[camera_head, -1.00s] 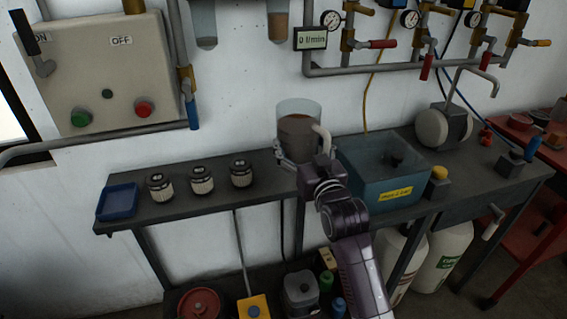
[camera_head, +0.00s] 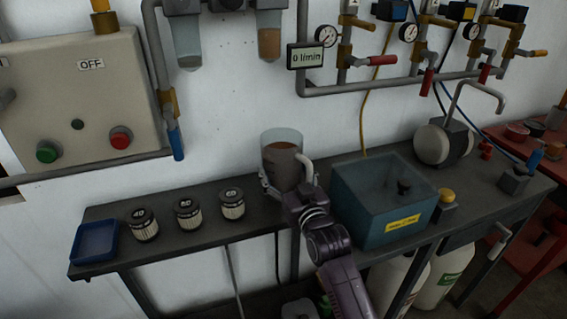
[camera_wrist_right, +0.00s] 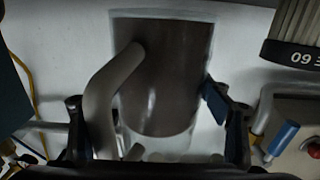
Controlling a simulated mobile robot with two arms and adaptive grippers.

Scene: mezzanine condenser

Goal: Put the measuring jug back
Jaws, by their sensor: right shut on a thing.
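The measuring jug (camera_head: 281,163) is a clear, upright vessel with a pale handle and dark brown contents. It is at the back of the dark bench (camera_head: 262,212), between the row of filters and the blue-tinted tank. My right gripper (camera_head: 284,188) is shut around its lower part. In the right wrist view the jug (camera_wrist_right: 168,75) fills the middle, with my right gripper (camera_wrist_right: 150,108) fingers on either side. Whether the jug's base touches the bench is hidden by my wrist. My left gripper is not in view.
Several dark-capped filters (camera_head: 187,216) and a blue tray (camera_head: 95,240) stand left of the jug. The blue-tinted tank (camera_head: 378,215) with a yellow label is close on its right. A flow display (camera_head: 306,56) and pipes hang on the wall above. Some bench top left of the jug is bare.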

